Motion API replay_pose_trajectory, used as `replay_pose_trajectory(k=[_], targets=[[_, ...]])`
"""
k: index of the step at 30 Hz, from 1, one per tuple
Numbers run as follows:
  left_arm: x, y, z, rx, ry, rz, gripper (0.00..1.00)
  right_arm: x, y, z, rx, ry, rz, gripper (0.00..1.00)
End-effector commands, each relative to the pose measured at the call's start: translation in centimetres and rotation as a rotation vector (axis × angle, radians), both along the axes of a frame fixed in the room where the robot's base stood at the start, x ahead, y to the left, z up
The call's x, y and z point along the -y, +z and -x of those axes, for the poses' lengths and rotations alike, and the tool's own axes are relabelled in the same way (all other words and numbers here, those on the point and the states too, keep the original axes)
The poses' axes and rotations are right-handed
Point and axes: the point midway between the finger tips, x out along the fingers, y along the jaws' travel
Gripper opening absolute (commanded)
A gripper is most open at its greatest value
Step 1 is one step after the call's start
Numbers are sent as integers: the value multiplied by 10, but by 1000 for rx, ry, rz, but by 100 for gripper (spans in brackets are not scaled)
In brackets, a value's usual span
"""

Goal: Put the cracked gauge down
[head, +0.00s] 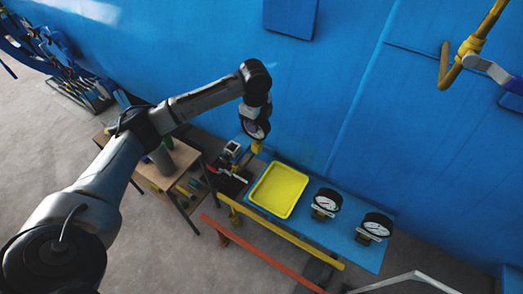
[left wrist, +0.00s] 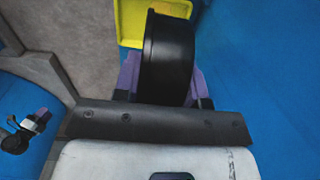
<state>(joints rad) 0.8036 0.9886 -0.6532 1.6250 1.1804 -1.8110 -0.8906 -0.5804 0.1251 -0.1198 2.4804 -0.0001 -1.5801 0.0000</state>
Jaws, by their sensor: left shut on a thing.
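My left gripper (head: 256,124) is shut on a gauge with a round black body (left wrist: 168,58), held between its purple fingers. In the head view it is above the back left part of the blue bench, just behind and left of the yellow tray (head: 299,211). The tray's yellow edge also shows beyond the gauge in the left wrist view (left wrist: 130,22). The tray looks empty. I cannot make out the held gauge's dial or a crack. My right gripper is not in view.
Two white-faced gauges, one nearer the tray (head: 326,202) and one further right (head: 375,227), stand on the blue bench (head: 342,238). Dark tools (head: 232,182) lie left of the tray. A wooden table (head: 184,156) stands further left. A blue wall (head: 340,60) rises behind.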

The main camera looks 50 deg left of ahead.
Motion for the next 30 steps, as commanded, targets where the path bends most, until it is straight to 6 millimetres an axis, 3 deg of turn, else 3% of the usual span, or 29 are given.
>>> replay_pose_trajectory(k=[6,12,19,30], targets=[[67,-35,-15,0,-108,2,0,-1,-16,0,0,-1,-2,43],[108,-65,-20,-1,-229,-1,0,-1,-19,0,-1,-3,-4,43],[107,-77,-25,-2,-350,-1,0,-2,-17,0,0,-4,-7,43],[106,-128,-25,-2,-376,-2,0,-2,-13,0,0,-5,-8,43]])
